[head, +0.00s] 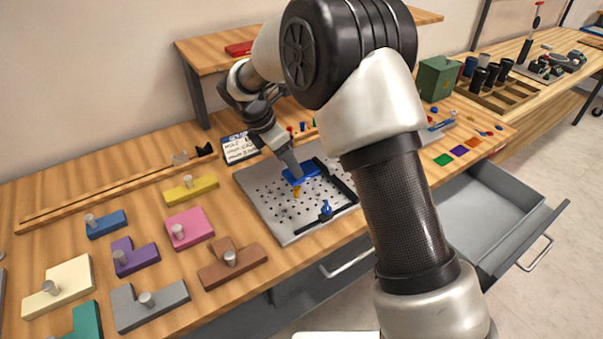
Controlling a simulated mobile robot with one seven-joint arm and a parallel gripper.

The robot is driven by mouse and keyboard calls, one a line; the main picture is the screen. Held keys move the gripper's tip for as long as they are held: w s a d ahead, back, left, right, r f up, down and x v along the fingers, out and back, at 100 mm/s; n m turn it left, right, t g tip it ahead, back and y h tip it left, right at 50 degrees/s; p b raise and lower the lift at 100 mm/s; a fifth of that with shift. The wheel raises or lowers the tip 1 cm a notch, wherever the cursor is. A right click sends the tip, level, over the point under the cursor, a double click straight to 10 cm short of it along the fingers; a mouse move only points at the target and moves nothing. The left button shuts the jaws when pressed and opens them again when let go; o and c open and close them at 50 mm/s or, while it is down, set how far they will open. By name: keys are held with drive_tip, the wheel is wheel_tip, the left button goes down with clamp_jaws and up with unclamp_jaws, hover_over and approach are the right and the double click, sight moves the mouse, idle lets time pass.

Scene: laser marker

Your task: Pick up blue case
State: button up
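The blue case (309,169) is a small flat blue piece on the grey perforated metal plate (262,203), near its far right part. My gripper (294,175) points down and its tip is at the case, covering part of it. I cannot tell whether it touches the case or whether its fingers are open or shut.
A blue knob (326,209) and a yellow piece (296,191) stand on the plate. Blocks with pegs, such as the pink block (189,228) and yellow block (190,189), lie to the left. An open drawer (500,215) juts out at right.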

sight(310, 170)
drive_tip(key=x, duration=0.4)
drive_tip(key=shift+d+r, duration=0.1)
drive_tip(key=c, duration=0.9)
drive_tip(key=shift+o, duration=0.2)
drive_tip(key=shift+r, duration=0.15)
